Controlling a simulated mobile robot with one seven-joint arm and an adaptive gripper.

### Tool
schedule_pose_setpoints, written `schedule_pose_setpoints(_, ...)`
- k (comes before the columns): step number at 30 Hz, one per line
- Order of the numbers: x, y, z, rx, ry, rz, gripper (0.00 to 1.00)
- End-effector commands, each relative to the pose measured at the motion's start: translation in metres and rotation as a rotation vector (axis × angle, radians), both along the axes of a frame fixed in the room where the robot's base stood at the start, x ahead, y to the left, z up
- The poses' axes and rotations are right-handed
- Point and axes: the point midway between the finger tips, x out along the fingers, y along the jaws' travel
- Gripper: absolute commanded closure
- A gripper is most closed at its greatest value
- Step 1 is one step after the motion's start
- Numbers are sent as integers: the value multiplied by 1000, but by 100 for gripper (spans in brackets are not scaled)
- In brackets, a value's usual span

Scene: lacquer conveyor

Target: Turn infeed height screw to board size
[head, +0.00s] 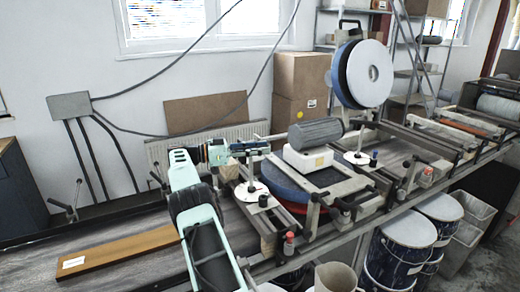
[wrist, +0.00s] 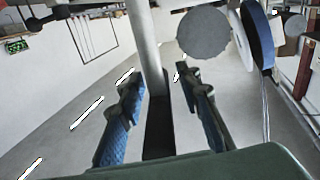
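My gripper (head: 252,147) reaches in from the left over the infeed end of the lacquer machine in the head view. In the wrist view my gripper (wrist: 167,85) has its two blue-padded fingers spread apart. A pale grey post or rod (wrist: 143,35) runs down between them, nearer the left finger; I cannot tell whether they touch. The infeed height screw cannot be clearly picked out in either view. A brown board (head: 130,246) with a white label lies flat on the conveyor belt (head: 128,224), left of my arm.
A grey motor (head: 317,132) sits on the machine's middle. A large blue-and-white disc (head: 368,74) stands behind it. Small clamps and posts line the near rail (head: 345,231). Blue drums (head: 396,262) stand below. The belt around the board is clear.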

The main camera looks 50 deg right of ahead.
Motion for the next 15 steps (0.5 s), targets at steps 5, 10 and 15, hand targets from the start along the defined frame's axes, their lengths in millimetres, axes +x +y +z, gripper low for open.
schedule_pose_setpoints(5, 0, 0, 6, 0, -2, 1, 68)
schedule_pose_setpoints(10, 0, 0, 33, -1, -5, 1, 68)
schedule_pose_setpoints(15, 0, 0, 72, -2, -6, 1, 68)
